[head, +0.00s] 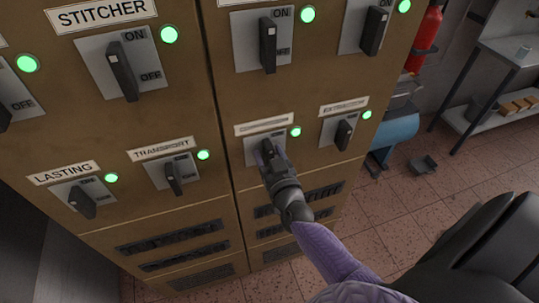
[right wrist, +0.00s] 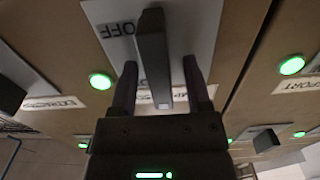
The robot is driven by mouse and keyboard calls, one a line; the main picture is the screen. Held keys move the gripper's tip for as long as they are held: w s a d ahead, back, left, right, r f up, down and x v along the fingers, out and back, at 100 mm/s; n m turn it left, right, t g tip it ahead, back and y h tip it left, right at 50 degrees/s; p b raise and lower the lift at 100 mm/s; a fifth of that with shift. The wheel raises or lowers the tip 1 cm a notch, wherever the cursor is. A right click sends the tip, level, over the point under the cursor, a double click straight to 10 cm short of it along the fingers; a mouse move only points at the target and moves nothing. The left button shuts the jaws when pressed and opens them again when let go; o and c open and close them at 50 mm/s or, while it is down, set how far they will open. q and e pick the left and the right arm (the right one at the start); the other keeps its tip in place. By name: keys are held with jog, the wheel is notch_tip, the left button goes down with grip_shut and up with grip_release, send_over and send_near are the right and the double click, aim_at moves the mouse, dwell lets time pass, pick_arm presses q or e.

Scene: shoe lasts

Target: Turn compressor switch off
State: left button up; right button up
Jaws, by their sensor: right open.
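The compressor switch (head: 250,145) is on a grey plate in the lower row of the brown cabinet, under a blurred label. Its green lamp (head: 295,132) is lit. My right gripper (head: 266,152) is at this switch and hides most of its handle in the head view. In the right wrist view, the dark handle (right wrist: 152,55) stands between the two open fingers (right wrist: 160,88), with a visible gap on each side. The OFF mark (right wrist: 116,30) shows beside the handle, and the label behind is partly covered. My left gripper is not in view.
The extraction switch (head: 344,132) is close on the right and the transport switch (head: 175,177) on the left. The lasting switch (head: 82,202) is farther left. Larger switches, including the stitcher switch (head: 122,70), are above. A fire extinguisher (head: 424,38) and shelf (head: 510,105) stand at right.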

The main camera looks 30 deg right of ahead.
grip_shut()
dwell(0.4)
jog(key=m, duration=0.4)
jog(key=shift+s+d, duration=0.1)
jog(key=shift+d, duration=0.05)
jog(key=m, duration=0.4)
jog(key=shift+d+f+m+b, duration=0.1)
jog(key=shift+f+m+b, duration=0.1)
jog(key=shift+m+b, duration=0.15)
jog(key=m+b, duration=0.1)
jog(key=m, duration=0.4)
jog(key=shift+d+f, duration=0.1)
jog(key=shift+f, duration=0.05)
jog(key=shift+f+m+b, duration=0.1)
jog(key=shift+m+b, duration=0.4)
jog(key=shift+m, duration=1.55)
